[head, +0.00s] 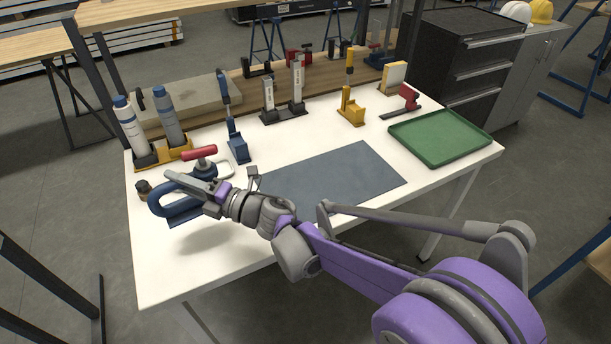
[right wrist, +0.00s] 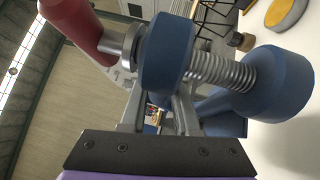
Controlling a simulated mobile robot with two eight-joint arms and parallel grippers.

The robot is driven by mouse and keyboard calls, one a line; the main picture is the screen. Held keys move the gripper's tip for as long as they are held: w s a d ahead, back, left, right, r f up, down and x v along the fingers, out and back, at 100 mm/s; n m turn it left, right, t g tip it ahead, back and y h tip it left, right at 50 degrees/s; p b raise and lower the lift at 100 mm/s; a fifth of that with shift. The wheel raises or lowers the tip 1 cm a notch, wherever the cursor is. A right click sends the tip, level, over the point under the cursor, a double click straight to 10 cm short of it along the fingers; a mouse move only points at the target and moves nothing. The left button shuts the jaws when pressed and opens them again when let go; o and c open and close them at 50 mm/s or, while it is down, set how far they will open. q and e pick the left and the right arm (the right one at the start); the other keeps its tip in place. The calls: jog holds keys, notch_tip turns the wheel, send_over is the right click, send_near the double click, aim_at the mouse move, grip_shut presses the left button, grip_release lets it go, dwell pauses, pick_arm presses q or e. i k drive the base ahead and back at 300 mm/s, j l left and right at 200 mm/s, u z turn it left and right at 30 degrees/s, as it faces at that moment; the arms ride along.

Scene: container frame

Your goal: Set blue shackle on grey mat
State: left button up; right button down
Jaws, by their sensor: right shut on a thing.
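The blue shackle (head: 161,206) is in my right gripper (head: 178,184), over the left end of the table and left of the mat. Its red handle (head: 199,153) points up and away from me. In the right wrist view the fingers close on the shackle (right wrist: 166,62) near its threaded pin, with the red handle (right wrist: 78,22) at upper left. A shadow on the table suggests that it is held above the top. The grey mat (head: 335,178) lies flat and empty at mid-table, partly hidden by my right arm. My left gripper is not in view.
Two bottles (head: 169,117) in a yellow holder and a small dark jar (head: 143,188) stand at the left. Blue (head: 237,146) and yellow (head: 351,108) clamps and a grey-and-black stand (head: 283,112) line the back. A green tray (head: 440,137) lies right.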

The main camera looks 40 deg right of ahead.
aim_at(330, 186)
jog(key=k+l, duration=0.1)
jog(key=l, duration=0.8)
jog(key=k+l, duration=0.15)
jog(key=l, duration=0.3)
jog(key=k+l, duration=0.1)
jog(key=l, duration=0.35)
